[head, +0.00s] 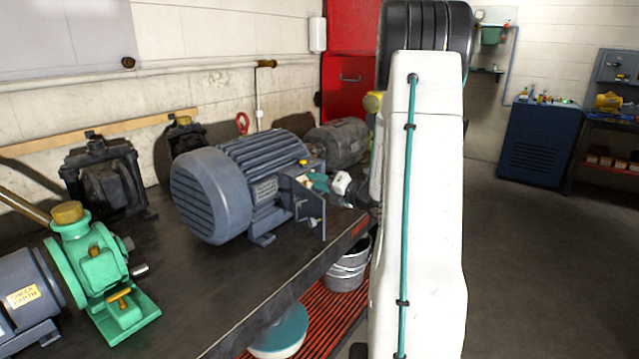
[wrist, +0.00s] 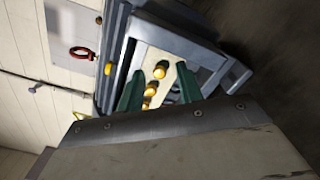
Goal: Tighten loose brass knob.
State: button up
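The blue-grey motor (head: 230,190) stands on the bench, with an open-sided box (head: 303,200) on its right side. In the wrist view, a pale panel (wrist: 181,62) inside a grey frame carries a row of small brass knobs: upper (wrist: 159,72), middle (wrist: 150,91) and lower (wrist: 146,104). I cannot tell which one is loose. My gripper (head: 319,182) is at the box. In the wrist view my gripper's green fingers (wrist: 158,88) are apart, on either side of the row. Contact with a knob cannot be made out.
A green pump (head: 95,265) with brass fittings stands at the bench's left front. Dark motors (head: 105,180) stand behind. A red cabinet (head: 349,70) is at the back. A bucket (head: 348,268) sits below the bench edge. Floor at the right is clear.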

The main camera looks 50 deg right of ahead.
jog(key=shift+c, duration=0.4)
grip_shut()
jog(key=shift+m, duration=2.4)
jog(key=shift+o, duration=0.4)
grip_release()
jog(key=shift+s, duration=0.15)
jog(key=s, duration=0.7)
jog(key=shift+s+d, duration=0.3)
jog(key=shift+d, duration=0.05)
